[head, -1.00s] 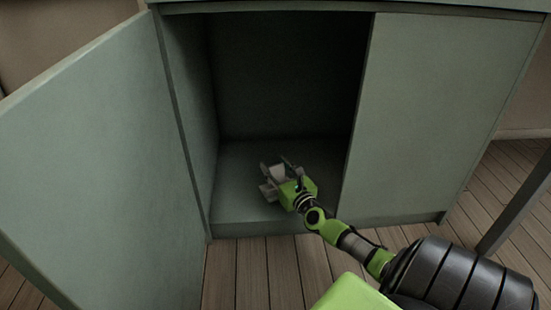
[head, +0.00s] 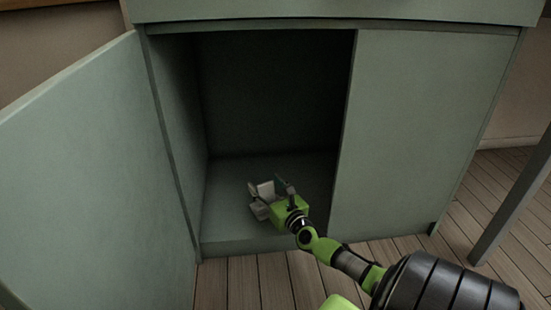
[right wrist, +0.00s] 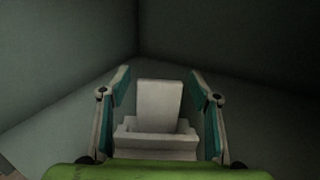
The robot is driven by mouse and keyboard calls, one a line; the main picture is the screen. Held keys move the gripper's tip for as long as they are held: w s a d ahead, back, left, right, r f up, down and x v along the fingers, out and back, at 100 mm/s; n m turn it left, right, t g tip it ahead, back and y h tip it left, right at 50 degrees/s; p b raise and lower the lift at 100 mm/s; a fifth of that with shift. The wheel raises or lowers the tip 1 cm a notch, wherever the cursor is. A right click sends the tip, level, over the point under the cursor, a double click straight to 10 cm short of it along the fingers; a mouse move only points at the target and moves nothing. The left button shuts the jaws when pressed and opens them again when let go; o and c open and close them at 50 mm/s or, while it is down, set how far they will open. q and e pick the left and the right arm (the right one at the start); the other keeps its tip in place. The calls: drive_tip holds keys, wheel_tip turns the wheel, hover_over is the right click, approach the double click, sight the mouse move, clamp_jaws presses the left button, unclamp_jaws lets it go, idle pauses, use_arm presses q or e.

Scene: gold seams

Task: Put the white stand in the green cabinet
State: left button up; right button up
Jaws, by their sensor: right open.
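The green cabinet (head: 435,130) stands ahead with its left door (head: 85,160) swung open and its right door closed. The white stand (head: 263,195) is inside the open compartment, on or just above its floor near the front; I cannot tell which. In the right wrist view the white stand (right wrist: 158,112) shows between the two fingers, its back plate upright. My right gripper (head: 270,190) reaches into the compartment. Its fingers are open on either side of the stand, with dark gaps beside the back plate. My left gripper is not in view.
The compartment floor (head: 225,215) is otherwise bare, with free room behind and left of the stand. The cabinet's side wall, the open door and the divider edge (head: 342,140) bound the opening. A grey leg (head: 510,205) stands at the right on the wooden floor.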

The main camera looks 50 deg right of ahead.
drive_tip(key=p+v, duration=0.3)
drive_tip(key=v, duration=0.8)
drive_tip(key=shift+s, duration=0.15)
